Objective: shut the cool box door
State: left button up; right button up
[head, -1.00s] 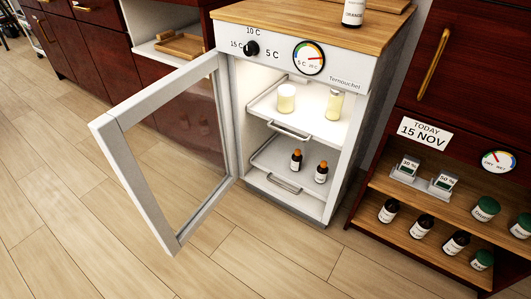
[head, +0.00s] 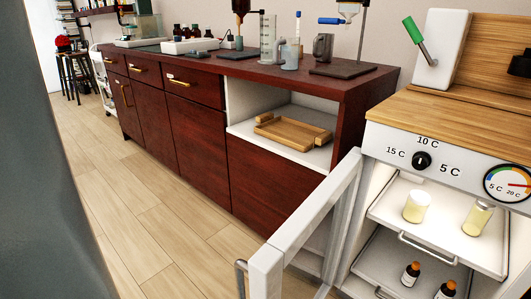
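The cool box (head: 456,152) stands at the right of the head view, with a white front panel, a black dial and a round gauge. Its white-framed door (head: 300,226) is open and swings out toward the lower middle. A handle (head: 241,278) shows at the door's outer edge. The door's lower part is cut off by the picture's bottom edge. Inside, the upper shelf (head: 430,238) holds two pale jars and the lower one holds two dark bottles with orange caps. Neither gripper shows in the view.
A dark red cabinet run (head: 190,125) stands behind the door, with glassware and instruments on top. A wooden tray (head: 293,138) sits in its open white niche. A large grey shape fills the left edge. Wooden floor (head: 165,215) is clear before the cabinets.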

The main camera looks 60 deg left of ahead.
aim_at(301, 260)
jog(key=k+j, duration=0.1)
jog(key=j, duration=0.3)
jog(key=k+j, duration=0.1)
jog(key=j, duration=0.25)
jog(key=k+j, duration=0.1)
jog(key=j, duration=0.3)
jog(key=k+j, duration=0.1)
jog(key=j, duration=0.3)
jog(key=k+j, duration=0.1)
jog(key=j, duration=0.3)
